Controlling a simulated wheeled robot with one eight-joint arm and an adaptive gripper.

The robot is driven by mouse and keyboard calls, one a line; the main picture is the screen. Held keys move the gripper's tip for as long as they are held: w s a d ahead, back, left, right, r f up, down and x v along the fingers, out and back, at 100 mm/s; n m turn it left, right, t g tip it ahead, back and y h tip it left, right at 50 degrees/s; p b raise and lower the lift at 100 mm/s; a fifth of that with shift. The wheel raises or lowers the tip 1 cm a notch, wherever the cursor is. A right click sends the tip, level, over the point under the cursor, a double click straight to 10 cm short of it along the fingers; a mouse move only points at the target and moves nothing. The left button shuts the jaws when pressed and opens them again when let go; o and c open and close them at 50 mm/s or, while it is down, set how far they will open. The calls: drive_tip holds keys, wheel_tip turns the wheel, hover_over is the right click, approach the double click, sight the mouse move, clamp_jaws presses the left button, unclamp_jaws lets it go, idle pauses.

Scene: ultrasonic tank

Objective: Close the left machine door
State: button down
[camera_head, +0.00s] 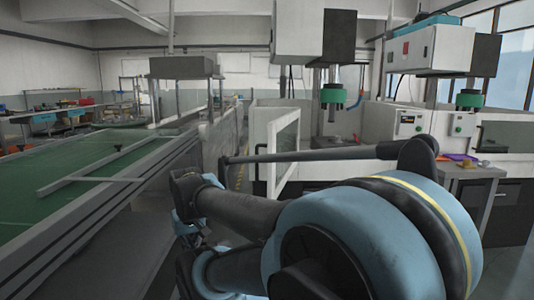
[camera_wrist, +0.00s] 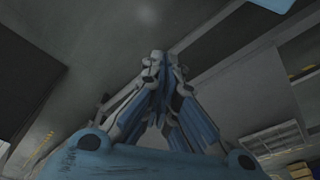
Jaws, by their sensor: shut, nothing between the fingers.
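The left machine door (camera_head: 284,150) is a white-framed panel with a window. In the head view it stands open, swung out from the left machine (camera_head: 298,35). Part of my arm crosses in front of its lower part. My gripper shows in the wrist view (camera_wrist: 155,60) with its fingers together and nothing between them. In the head view the end of my arm is low, left of the door and apart from it in the picture. My own links partly hide it, and the door cannot be made out in the wrist view.
A green-topped conveyor table (camera_head: 75,175) with metal rails fills the left side. A second machine (camera_head: 425,48) stands at the right, with a small side table (camera_head: 475,170) holding coloured items. A narrow strip of floor lies between the conveyor and the machines.

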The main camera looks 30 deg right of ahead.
sight(257, 149)
drive_tip(key=w+d+r+m+g+h, duration=0.1)
drive_tip(key=w+d+r+m, duration=0.55)
drive_tip(key=d+r, duration=0.2)
drive_tip(key=w+d+r+m+g+h, duration=0.1)
drive_tip(key=w+d+r+m+g, duration=0.1)
drive_tip(key=w+d+r+m, duration=0.65)
drive_tip(key=w+d+r+m+g+h, duration=0.1)
drive_tip(key=w+d+r+m, duration=0.4)
drive_tip(key=r, duration=0.5)
drive_tip(key=w+d+r+m+g, duration=0.1)
drive_tip(key=d+r+m, duration=0.1)
drive_tip(key=d+m, duration=0.25)
drive_tip(key=w+d+r+m, duration=0.1)
drive_tip(key=d+r+m, duration=0.2)
drive_tip(key=d, duration=0.3)
drive_tip(key=s+d+f, duration=0.5)
drive_tip(key=f, duration=0.4)
drive_tip(key=shift+s+d+f+g, duration=0.2)
drive_tip(key=shift+s+g, duration=0.1)
drive_tip(key=shift+m, duration=0.25)
